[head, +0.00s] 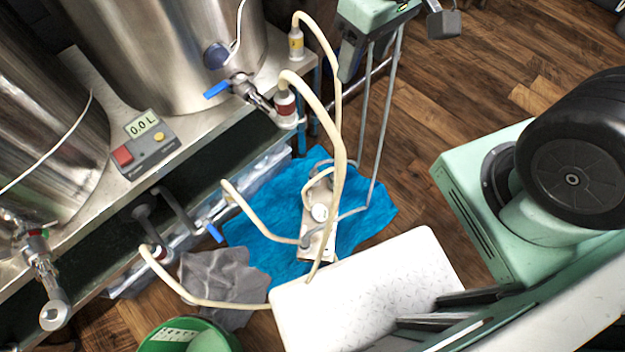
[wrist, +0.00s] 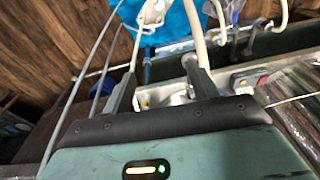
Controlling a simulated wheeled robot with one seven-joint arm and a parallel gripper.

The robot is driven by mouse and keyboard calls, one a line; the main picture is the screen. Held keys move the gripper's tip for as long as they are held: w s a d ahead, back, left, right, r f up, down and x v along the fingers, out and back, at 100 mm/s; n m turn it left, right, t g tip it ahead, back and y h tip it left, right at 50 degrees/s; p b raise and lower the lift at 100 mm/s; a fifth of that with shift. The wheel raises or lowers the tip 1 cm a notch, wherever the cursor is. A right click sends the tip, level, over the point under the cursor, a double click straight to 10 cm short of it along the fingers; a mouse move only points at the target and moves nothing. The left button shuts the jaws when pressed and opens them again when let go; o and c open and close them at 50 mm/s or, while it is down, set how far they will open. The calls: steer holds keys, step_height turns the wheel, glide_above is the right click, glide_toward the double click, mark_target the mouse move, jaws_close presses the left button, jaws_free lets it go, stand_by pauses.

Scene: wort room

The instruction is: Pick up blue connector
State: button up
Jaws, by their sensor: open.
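I cannot make out a connector that is plainly blue in either view. In the head view, one hose end carries a yellow-banded connector (head: 296,44) and another a red-banded connector (head: 285,104) at the tank valve. Lower hose ends show at the shelf edge, their bands unclear. My gripper (head: 395,45) is at the top of the head view, right of the yellow-banded connector. Its fingers are apart, with nothing visibly held. In the wrist view, hoses and metal fittings show beyond and between the fingers of my gripper (wrist: 160,70); the right finger hides part of one hose.
Steel tanks (head: 165,50) stand on a shelf with a 0.0 L display (head: 149,142). A pump (head: 318,225) with grey handle rods stands on a blue cloth (head: 265,235). Wooden floor is open at upper right.

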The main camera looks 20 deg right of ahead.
steer(key=w+d+f+b, duration=0.3)
steer(key=f+b, duration=0.2)
steer(key=f, duration=0.3)
steer(key=w+d+f+b, duration=0.2)
steer(key=d+f+b, duration=0.1)
steer(key=f+b, duration=0.35)
steer(key=n+g+b, duration=0.1)
steer(key=n+b, duration=0.5)
steer(key=n, duration=1.3)
glide_above(314, 170)
step_height(314, 170, down, 33)
steer(key=shift+h, duration=0.4)
steer(key=f+b, duration=0.7)
steer(key=f, duration=0.5)
steer(key=shift+d, duration=0.2)
step_height(314, 170, down, 6)
steer(key=b, duration=0.4)
steer(key=shift+a+r, duration=0.15)
steer(key=shift+r, duration=0.1)
steer(key=shift+c, duration=0.3)
steer(key=c, duration=1.1)
